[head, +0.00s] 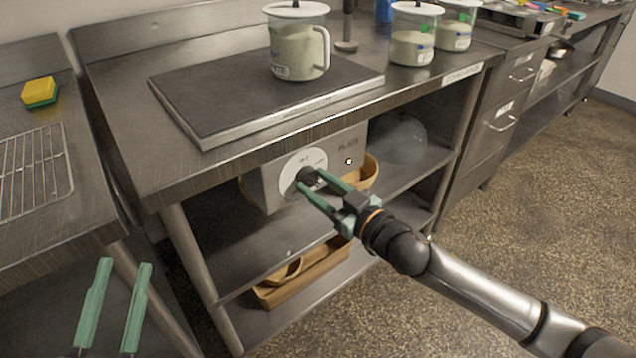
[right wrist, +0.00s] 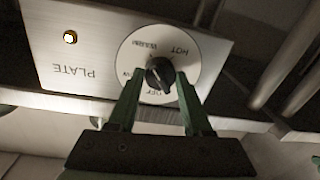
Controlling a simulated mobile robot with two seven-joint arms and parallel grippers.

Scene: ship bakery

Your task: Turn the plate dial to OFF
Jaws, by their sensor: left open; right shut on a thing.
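The plate dial is a black knob (head: 307,176) on a round white face (head: 291,174), set in a grey control box (head: 272,192) under the worktop. In the right wrist view the knob (right wrist: 159,74) sits on the white face (right wrist: 138,48) marked HOT and OFF. The knob's pointer setting is hard to read. My left gripper (head: 114,308) is open and empty at the lower left.
A dark hot plate (head: 215,94) lies on the worktop, with a lidded jug (head: 298,50) on it. Two more jugs stand to the right. Wooden bowls (head: 371,170) and a glass dome (head: 401,142) are on the shelf behind. The left bench has a wire rack (head: 33,175).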

